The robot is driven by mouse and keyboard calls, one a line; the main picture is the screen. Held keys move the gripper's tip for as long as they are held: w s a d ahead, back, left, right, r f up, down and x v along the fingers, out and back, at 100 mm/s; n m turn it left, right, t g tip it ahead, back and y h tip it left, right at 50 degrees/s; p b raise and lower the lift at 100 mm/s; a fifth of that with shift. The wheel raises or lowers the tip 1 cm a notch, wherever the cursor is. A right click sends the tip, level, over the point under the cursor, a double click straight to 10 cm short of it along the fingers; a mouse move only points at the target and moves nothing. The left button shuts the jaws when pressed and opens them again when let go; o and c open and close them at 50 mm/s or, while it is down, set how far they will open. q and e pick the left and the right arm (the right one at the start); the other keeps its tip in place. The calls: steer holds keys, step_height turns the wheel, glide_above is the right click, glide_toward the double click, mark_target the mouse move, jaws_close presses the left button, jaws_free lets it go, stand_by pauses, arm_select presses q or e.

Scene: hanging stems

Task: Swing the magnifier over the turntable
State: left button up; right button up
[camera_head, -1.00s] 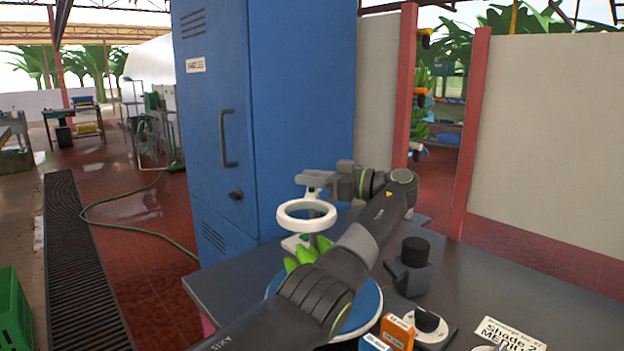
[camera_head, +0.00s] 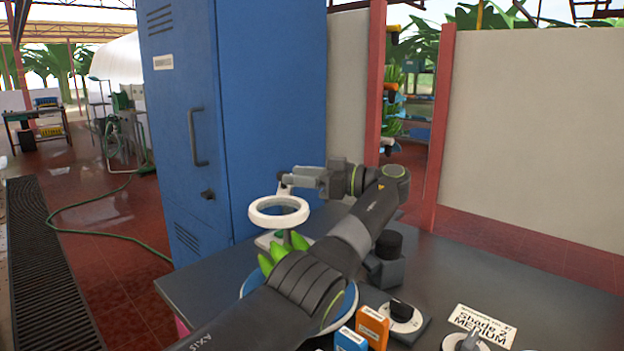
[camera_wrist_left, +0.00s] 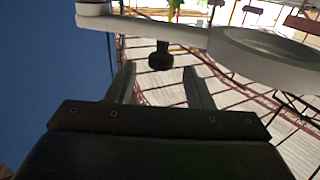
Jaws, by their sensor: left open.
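The magnifier (camera_head: 279,222) is a white ring on a white arm, standing above the far left part of the table. The turntable (camera_head: 352,300) is a blue disc with a pale rim, mostly hidden behind my left arm. Green bananas (camera_head: 276,258) show on it, near the ring. My left gripper (camera_head: 284,179) is open just behind and above the ring. In the left wrist view, my open fingers (camera_wrist_left: 161,88) point toward a black knob (camera_wrist_left: 160,58) under the white magnifier arm (camera_wrist_left: 150,28). The ring (camera_wrist_left: 265,47) is at the right there. I see nothing between the fingers.
A tall blue cabinet (camera_head: 265,110) stands close behind the magnifier. On the table (camera_head: 480,262) are a dark device (camera_head: 385,262), orange (camera_head: 373,325) and blue (camera_head: 350,340) boxes, a dial (camera_head: 402,315) and a "Shade 2 MEDIUM" card (camera_head: 482,326). The right back of the table is clear.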

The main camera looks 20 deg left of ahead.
arm_select(q)
steer(key=d, duration=0.3)
steer(key=shift+w+d, duration=0.15)
steer(key=shift+d, duration=0.1)
steer(key=shift+c, duration=0.4)
arm_select(e)
steer(key=shift+s, duration=0.35)
